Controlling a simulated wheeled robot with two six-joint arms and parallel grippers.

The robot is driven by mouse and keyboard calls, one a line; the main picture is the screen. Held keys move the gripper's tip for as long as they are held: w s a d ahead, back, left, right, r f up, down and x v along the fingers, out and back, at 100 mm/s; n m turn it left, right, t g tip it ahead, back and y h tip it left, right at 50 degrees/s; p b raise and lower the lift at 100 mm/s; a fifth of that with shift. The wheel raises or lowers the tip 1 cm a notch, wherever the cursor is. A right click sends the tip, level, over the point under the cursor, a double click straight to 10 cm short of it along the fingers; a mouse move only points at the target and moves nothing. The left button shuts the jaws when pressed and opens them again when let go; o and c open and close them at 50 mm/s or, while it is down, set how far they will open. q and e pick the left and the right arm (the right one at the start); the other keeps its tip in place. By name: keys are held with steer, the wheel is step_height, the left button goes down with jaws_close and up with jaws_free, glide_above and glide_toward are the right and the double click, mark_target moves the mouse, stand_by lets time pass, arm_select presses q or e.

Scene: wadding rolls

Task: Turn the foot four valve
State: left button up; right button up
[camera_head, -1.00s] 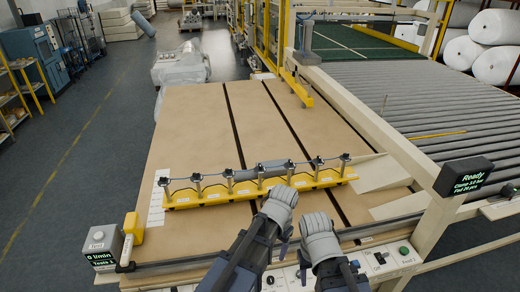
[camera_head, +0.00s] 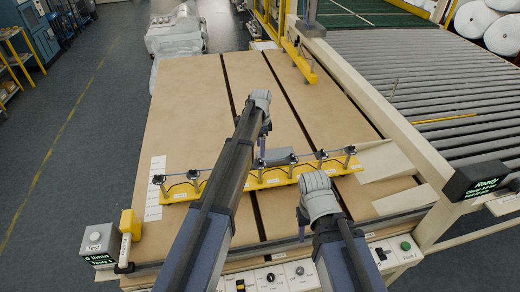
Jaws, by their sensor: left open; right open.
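The yellow bar (camera_head: 270,183) lies across the tan table and carries several upright valves with dark knobs, linked by a thin rail. One valve near the middle (camera_head: 260,164) stands just right of my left forearm, which hides part of the bar and its labels. I cannot read which foot is number four. My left gripper (camera_head: 260,101) is open, beyond the bar and above the bare table, apart from the valves. My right gripper (camera_head: 317,184) is open, at the near side of the bar, in front of the right-hand valves. Whether it touches the bar is unclear.
A grey roll (camera_head: 279,155) lies behind the bar's middle. A control panel with buttons (camera_head: 300,270) runs along the near edge. A Ready display (camera_head: 478,181) is at right. The far table is clear.

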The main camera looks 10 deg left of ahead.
mark_target(260, 160)
arm_select(q)
steer(key=shift+w+a+r, duration=0.15)
steer(key=shift+w, duration=0.2)
steer(key=shift+r, duration=0.1)
step_height(260, 160, down, 8)
steer(key=b, duration=0.8)
steer(key=shift+r, duration=0.1)
jaws_close()
